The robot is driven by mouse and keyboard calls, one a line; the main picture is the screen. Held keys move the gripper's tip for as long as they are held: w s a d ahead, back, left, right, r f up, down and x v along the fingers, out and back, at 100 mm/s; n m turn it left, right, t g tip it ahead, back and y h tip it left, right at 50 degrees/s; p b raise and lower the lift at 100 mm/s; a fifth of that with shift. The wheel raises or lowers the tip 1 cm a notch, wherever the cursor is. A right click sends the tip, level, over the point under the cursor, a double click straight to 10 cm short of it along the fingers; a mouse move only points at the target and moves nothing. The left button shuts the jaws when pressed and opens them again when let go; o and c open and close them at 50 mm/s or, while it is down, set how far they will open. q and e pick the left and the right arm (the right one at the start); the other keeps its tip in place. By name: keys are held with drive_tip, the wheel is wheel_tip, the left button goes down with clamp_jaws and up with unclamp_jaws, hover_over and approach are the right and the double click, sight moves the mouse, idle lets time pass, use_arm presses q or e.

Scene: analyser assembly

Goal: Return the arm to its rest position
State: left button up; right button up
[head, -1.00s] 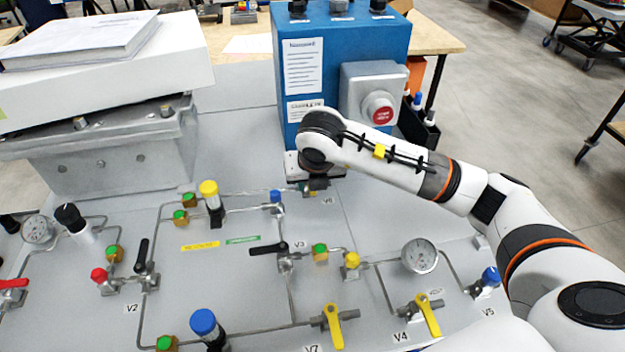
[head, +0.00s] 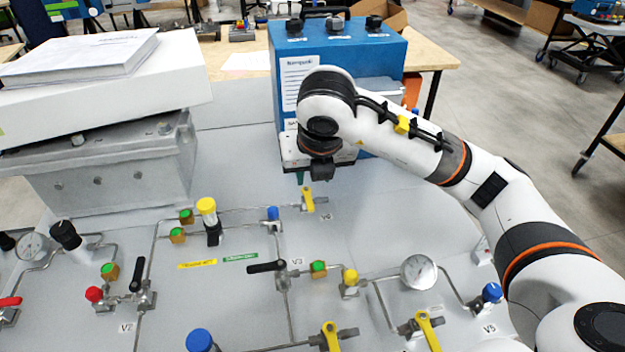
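My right arm (head: 400,140) reaches in from the right over the grey panel (head: 375,205). My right gripper (head: 312,177) hangs at its end, pointing down, in front of the blue box. My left gripper is not in view.
The blue box (head: 290,60) stands close behind the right arm. A grey case (head: 110,170) with a white box (head: 110,85) on it stands at the left. The black V3 handle (head: 266,267), a gauge (head: 418,271) and several knobs rise from the panel.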

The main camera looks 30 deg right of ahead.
drive_tip(key=shift+s+r, duration=0.1)
drive_tip(key=shift+r, duration=0.1)
drive_tip(key=shift+r, duration=0.1)
